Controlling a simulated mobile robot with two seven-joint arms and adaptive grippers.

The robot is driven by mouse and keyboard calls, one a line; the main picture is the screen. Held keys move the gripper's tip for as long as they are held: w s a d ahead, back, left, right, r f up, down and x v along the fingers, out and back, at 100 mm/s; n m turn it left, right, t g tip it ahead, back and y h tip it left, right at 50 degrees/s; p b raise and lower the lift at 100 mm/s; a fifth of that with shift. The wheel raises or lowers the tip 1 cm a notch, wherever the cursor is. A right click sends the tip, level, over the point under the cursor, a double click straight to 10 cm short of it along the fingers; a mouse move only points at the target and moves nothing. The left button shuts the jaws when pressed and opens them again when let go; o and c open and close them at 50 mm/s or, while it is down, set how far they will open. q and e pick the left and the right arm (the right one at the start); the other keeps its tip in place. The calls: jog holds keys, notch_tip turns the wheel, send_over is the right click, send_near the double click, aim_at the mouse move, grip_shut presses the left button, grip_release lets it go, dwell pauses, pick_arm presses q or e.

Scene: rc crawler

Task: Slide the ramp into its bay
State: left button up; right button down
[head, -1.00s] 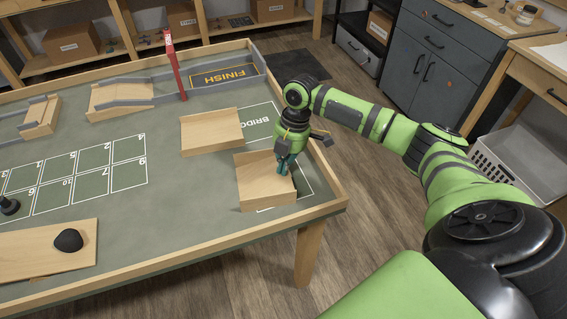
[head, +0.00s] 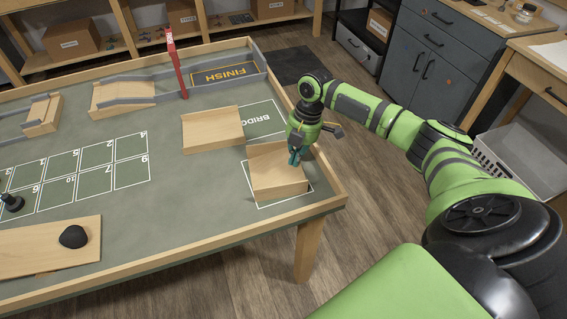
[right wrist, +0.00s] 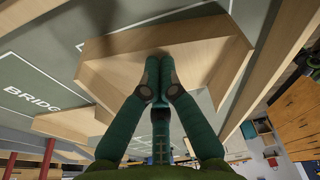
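The wooden ramp (head: 278,187) sits at the near right corner of the table. It stands over a white-outlined bay (head: 252,192), whose lines show along its left side and front; its label is hidden. The ramp looks slightly turned to the outline, with more green showing at left and front. My right gripper (head: 295,158) is at the ramp's right side. In the right wrist view its two fingertips (right wrist: 158,80) are together against the pale wood of the ramp (right wrist: 190,65), with nothing seen between them. My left gripper is not in view.
A second wooden piece (head: 212,130) partly covers the outline marked BRIDGE (head: 262,118). The table's raised wooden rim (head: 325,170) runs close to the right of the ramp. A board with a black lump (head: 73,237) lies at the front left. The green surface between is clear.

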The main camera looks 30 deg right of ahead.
jog(key=shift+s+d+r+p, duration=0.2)
jog(key=shift+d+r+p, duration=0.1)
jog(key=shift+p, duration=0.7)
jog(key=shift+d, duration=0.1)
jog(key=shift+w, duration=0.1)
jog(key=v, duration=1.1)
jog(key=shift+r, duration=0.25)
